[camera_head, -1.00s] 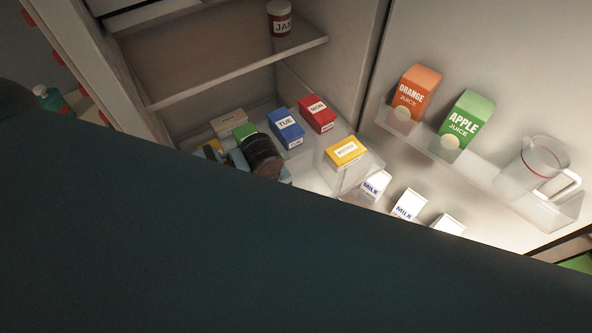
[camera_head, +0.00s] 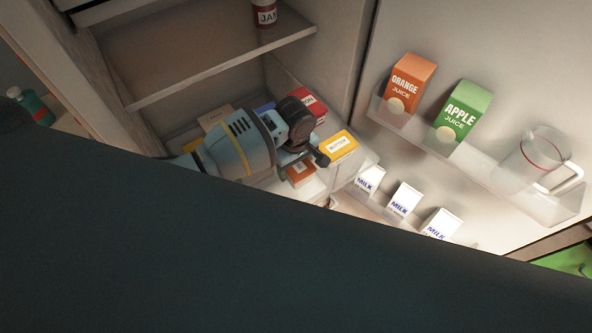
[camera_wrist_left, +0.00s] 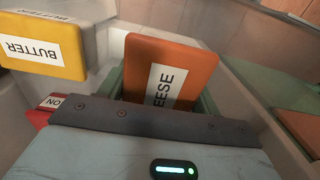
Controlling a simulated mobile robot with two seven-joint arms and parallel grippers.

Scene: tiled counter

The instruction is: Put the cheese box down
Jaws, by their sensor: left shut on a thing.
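The cheese box (camera_wrist_left: 168,70) is orange with a white label reading "EESE" in the left wrist view, its remaining letters hidden. In the head view the cheese box (camera_head: 300,172) shows small, low beside the butter box. My left gripper (camera_head: 302,158) is shut on it; green finger parts show at both sides of the box in the left wrist view. Whether the box's underside touches anything is hidden. My right gripper is not in view.
The yellow butter box (camera_head: 339,145) stands close by in a clear bin. A red box (camera_head: 308,101) and a tan box (camera_head: 215,116) are behind. Juice cartons (camera_head: 462,110) and a jug (camera_head: 540,165) sit on the door shelf. A dark shape hides the lower view.

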